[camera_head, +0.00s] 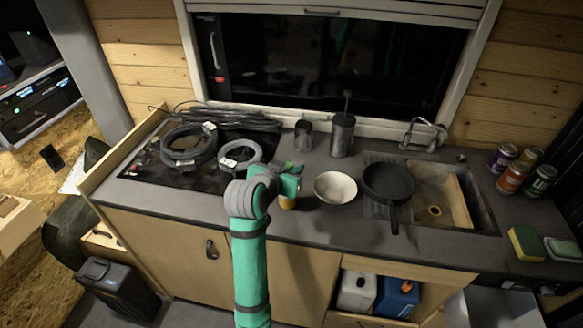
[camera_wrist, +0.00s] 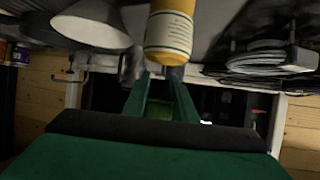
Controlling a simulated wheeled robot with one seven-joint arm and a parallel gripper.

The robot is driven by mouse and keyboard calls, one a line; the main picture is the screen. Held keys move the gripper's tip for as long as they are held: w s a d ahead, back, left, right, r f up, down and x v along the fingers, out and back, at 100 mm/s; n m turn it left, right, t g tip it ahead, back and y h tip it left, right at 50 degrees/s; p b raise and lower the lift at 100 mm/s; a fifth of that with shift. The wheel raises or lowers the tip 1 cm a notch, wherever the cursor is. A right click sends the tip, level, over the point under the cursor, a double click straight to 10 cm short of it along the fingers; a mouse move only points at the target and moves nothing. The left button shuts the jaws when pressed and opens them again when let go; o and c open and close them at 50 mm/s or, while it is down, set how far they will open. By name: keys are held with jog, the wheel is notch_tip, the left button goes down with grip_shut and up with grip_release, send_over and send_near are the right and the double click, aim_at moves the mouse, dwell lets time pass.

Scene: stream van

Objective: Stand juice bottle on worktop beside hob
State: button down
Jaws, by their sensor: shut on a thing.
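The juice bottle, orange-yellow with a pale label, shows its lower part below my gripper in the head view (camera_head: 287,203). It also shows at the top middle of the wrist view (camera_wrist: 170,32), which looks upside down. My gripper (camera_head: 288,182) is shut on it; the green fingers (camera_wrist: 160,98) reach to it in the wrist view. The bottle is upright over the worktop (camera_head: 310,222), between the hob and a white bowl. I cannot tell whether its base touches the worktop. The dark hob (camera_head: 133,169) is to the left, partly covered by coiled cables.
Cable coils (camera_head: 188,146) lie on the hob. A dark canister (camera_head: 342,135) and a cup (camera_head: 303,135) stand behind. Cans (camera_head: 512,177) stand far right.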

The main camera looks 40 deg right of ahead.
jog(key=shift+f, duration=0.15)
jog(key=c, duration=1.4)
grip_release()
jog(key=shift+c, duration=0.2)
jog(key=shift+a+r, duration=0.15)
jog(key=shift+r, duration=0.1)
jog(key=v, duration=1.1)
jog(key=shift+s+a, duration=0.25)
jog(key=shift+a, duration=0.1)
